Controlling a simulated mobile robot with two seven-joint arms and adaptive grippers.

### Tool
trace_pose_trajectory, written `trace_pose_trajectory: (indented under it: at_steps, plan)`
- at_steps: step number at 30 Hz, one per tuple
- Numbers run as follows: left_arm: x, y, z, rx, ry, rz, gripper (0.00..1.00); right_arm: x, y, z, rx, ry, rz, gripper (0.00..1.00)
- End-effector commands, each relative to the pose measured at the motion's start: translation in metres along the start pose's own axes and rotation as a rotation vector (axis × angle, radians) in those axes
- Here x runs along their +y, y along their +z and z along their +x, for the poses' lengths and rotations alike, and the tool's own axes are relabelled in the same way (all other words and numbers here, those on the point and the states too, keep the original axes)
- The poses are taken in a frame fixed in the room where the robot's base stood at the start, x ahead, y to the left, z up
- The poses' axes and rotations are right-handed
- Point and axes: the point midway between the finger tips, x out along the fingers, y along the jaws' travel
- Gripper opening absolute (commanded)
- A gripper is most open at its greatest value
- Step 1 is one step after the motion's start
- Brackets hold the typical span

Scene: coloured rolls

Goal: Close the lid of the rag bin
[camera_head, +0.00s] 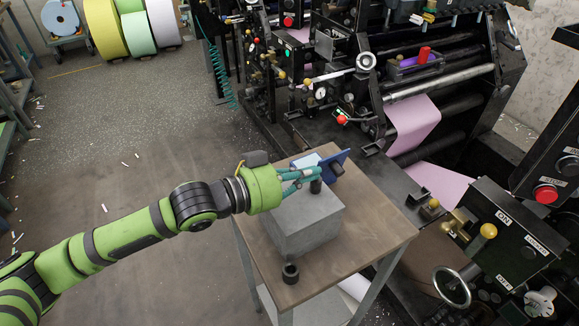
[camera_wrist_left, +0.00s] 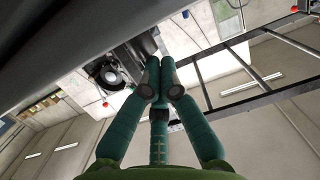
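A grey box (camera_head: 305,228), which looks like the rag bin, stands on the small brown-topped table. A blue panel (camera_head: 341,158) with a dark knob is tilted up at its far side; it may be the lid, but the join is hidden. My left gripper (camera_head: 314,172) is above the box's far part, beside the blue panel; I cannot tell if they touch. In the left wrist view its teal fingers (camera_wrist_left: 160,82) come together at the tips, with nothing visible between them. My right gripper is in neither view.
A black ring-shaped part (camera_head: 290,272) sits on the near corner of the table (camera_head: 365,240). A dark printing press (camera_head: 440,95) with pink web crowds the table's right and far sides. Large coloured rolls (camera_head: 120,30) stand far back left. Floor to the left is mostly free.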

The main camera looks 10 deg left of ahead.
Motion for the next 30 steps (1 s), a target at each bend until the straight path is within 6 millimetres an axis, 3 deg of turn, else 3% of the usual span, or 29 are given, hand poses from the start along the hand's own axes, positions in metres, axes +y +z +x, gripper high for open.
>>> trace_pose_trajectory:
  at_steps: [8, 10, 19, 24, 30]
  plan:
    - [-0.002, -0.046, -0.003, 0.002, -0.005, -0.001, 0.0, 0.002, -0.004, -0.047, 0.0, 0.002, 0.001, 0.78]
    - [-0.003, -0.033, -0.016, -0.003, -0.009, 0.001, 0.0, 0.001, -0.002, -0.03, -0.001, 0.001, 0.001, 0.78]
    - [-0.002, -0.038, -0.075, -0.003, -0.008, 0.003, 0.0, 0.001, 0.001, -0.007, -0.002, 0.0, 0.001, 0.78]
    - [-0.002, -0.041, -0.094, -0.002, -0.008, 0.001, 0.0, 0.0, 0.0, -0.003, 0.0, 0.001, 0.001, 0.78]
    - [-0.002, -0.044, -0.101, 0.001, -0.006, -0.002, 0.0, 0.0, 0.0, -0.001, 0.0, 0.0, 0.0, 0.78]
